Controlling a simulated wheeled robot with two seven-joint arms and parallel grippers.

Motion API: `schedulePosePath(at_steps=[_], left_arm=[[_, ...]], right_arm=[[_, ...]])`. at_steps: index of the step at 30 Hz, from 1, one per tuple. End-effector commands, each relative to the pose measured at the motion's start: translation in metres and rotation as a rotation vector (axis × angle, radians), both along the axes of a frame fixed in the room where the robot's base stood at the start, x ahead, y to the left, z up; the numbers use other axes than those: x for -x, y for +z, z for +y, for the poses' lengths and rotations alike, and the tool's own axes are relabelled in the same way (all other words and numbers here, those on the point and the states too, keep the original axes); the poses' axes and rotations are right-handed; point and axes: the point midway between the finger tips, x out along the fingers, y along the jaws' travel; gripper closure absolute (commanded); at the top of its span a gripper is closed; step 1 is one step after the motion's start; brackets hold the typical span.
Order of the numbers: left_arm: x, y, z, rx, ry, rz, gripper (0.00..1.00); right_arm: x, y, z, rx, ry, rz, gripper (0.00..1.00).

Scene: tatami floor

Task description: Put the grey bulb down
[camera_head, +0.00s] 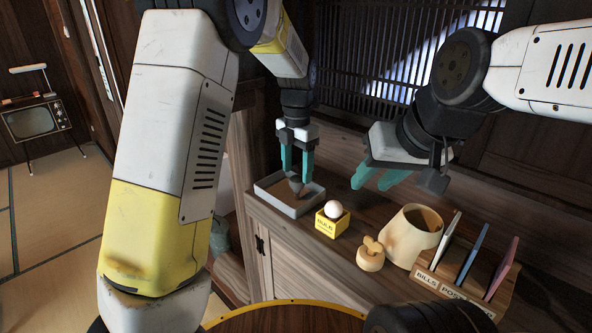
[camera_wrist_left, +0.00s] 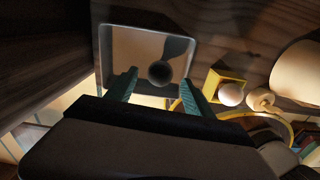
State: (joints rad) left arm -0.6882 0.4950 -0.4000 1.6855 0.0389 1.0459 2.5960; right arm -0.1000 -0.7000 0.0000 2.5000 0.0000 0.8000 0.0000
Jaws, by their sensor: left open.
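The grey bulb (camera_head: 295,184) is in the shallow grey tray (camera_head: 306,208) at the far left end of the cabinet top. In the left wrist view the dark round bulb (camera_wrist_left: 160,73) lies over the tray floor, with the tray rim (camera_wrist_left: 192,48) around it. My left gripper (camera_head: 297,174) points down over the tray, its teal fingers open on either side just above the bulb. Whether a finger touches the bulb I cannot tell. My right gripper (camera_head: 367,186) hangs above the cabinet to the right, its teal fingers apart and empty.
A yellow box labelled BULB (camera_head: 326,226) holds a white bulb (camera_head: 333,209) right of the tray. A small wooden piece (camera_head: 370,258), a cream lampshade-like object (camera_head: 405,240) and a letter rack (camera_head: 455,290) stand further right. A round wooden surface (camera_head: 285,320) is in front.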

Motion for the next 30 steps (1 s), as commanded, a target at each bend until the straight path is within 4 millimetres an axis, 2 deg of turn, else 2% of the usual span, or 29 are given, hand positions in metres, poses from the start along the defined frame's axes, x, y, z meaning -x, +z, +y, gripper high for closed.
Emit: schedulePosePath(at_steps=[1, 6, 12, 18, 30], left_arm=[[-0.001, 0.013, -0.001, 0.003, -0.001, -0.006, 0.39], [-0.001, 0.051, -0.001, 0.003, 0.000, -0.005, 0.39], [-0.001, 0.083, -0.001, 0.002, 0.001, -0.003, 0.39], [0.000, 0.095, 0.000, 0.001, 0.001, -0.001, 0.39], [0.000, 0.095, 0.000, 0.001, 0.000, -0.001, 0.39]], right_arm=[[0.000, 0.000, 0.000, 0.000, 0.000, 0.000, 0.64], [0.000, 0.000, 0.000, 0.000, 0.000, 0.000, 0.64], [0.000, 0.000, 0.000, 0.000, 0.000, 0.000, 0.64], [0.000, 0.000, 0.000, 0.000, 0.000, 0.000, 0.64], [0.000, 0.000, 0.000, 0.000, 0.000, 0.000, 0.64]])
